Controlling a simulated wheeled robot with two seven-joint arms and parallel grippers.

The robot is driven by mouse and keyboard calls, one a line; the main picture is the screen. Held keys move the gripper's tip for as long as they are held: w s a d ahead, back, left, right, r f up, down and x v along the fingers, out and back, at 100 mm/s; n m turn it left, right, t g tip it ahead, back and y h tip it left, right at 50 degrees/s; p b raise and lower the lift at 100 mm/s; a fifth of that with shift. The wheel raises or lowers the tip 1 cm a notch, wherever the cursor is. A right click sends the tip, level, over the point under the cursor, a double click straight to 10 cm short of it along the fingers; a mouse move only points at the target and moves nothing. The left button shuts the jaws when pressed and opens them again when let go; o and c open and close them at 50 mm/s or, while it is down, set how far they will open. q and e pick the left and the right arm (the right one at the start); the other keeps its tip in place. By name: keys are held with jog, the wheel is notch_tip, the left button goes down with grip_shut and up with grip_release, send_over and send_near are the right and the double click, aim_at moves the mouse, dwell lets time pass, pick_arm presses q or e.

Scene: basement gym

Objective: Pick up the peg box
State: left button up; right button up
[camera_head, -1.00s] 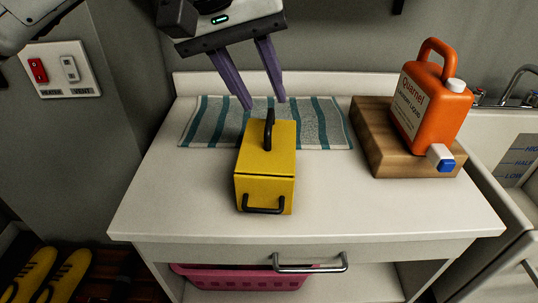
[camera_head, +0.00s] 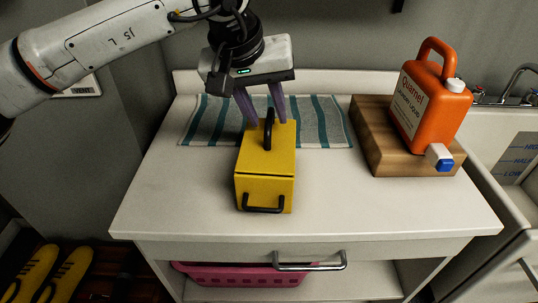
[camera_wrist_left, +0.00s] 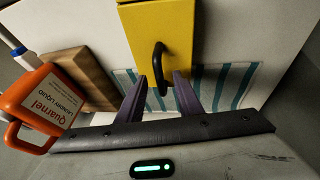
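The peg box is a yellow box (camera_head: 265,186) with a black handle (camera_head: 268,130) on top and a second black handle on its front. It stands on the white counter, its back end by the striped towel. My left gripper (camera_head: 266,122) is open, pointing down at the top handle, with one purple finger on each side of it. In the left wrist view the yellow box (camera_wrist_left: 158,30) and its black handle (camera_wrist_left: 158,65) show beyond the two spread fingers (camera_wrist_left: 158,84). I cannot tell whether the fingers touch the handle. My right gripper is not in view.
A striped towel (camera_head: 320,125) lies behind the box. An orange jug (camera_head: 430,105) stands on a wooden block (camera_head: 372,140) to the right, with a sink beyond. The counter (camera_head: 165,195) is clear on both sides of the box. A pink basket (camera_head: 245,276) sits below.

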pick_arm(q)
jog(key=shift+f, duration=0.1)
grip_shut()
dwell(1.3)
